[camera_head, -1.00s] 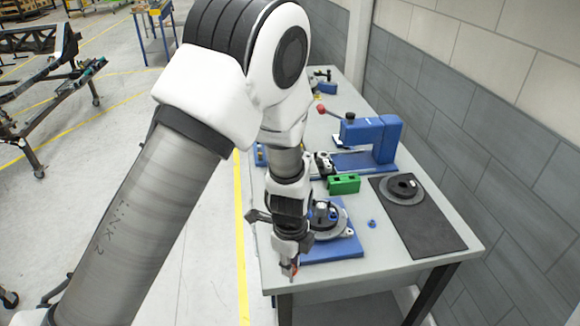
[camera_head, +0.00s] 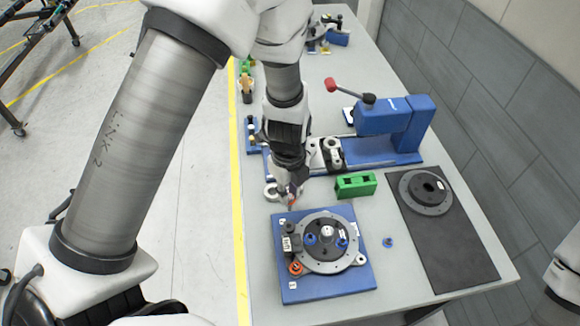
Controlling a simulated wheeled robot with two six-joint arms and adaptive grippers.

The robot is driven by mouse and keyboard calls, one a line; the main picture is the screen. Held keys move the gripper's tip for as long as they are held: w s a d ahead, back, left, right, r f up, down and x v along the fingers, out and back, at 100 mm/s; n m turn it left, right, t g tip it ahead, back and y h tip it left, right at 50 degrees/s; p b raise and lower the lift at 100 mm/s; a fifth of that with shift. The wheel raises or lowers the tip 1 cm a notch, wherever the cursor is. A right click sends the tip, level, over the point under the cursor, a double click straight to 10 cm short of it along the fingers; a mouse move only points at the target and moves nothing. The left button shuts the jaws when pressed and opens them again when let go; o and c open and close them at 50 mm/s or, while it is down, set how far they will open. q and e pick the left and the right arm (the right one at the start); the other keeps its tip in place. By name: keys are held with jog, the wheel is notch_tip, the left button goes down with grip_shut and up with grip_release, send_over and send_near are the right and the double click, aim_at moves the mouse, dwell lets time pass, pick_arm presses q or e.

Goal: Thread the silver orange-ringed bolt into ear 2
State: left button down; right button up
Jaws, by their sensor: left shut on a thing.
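My left gripper (camera_head: 290,192) points down just behind the back left edge of the blue fixture plate (camera_head: 325,288). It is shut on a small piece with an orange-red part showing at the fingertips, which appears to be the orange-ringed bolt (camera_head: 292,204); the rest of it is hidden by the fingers. A round grey flanged part (camera_head: 330,266) with ears sits on the plate. An orange ring (camera_head: 295,268) lies at its front left ear, and blue rings (camera_head: 309,239) show on its top. No readable ear number shows. My right gripper is out of view.
A green block (camera_head: 356,185) and a blue press with a red-knobbed lever (camera_head: 395,115) stand behind the fixture. A small blue piece (camera_head: 388,242) lies to its right. A black mat (camera_head: 455,255) bears a dark disc (camera_head: 426,190).

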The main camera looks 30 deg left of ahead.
pick_arm(q)
jog(key=f+b, duration=0.1)
jog(key=s+f+b, duration=0.1)
jog(key=f+b, duration=0.1)
jog(key=f, duration=0.1)
jog(key=shift+s+d, duration=0.25)
jog(key=shift+d, duration=0.1)
jog(key=shift+s+d+r, duration=0.3)
jog(key=shift+s, duration=0.15)
jog(key=shift+w+a+f+p, duration=0.1)
jog(key=shift+w+a+p, duration=0.3)
jog(key=shift+w+p, duration=0.1)
jog(key=shift+s, duration=0.15)
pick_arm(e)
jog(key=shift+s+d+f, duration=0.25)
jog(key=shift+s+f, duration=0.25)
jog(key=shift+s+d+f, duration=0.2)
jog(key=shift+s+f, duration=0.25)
pick_arm(q)
jog(key=shift+d+f+b, duration=0.1)
jog(key=shift+f+b, duration=0.05)
jog(key=shift+b, duration=0.4)
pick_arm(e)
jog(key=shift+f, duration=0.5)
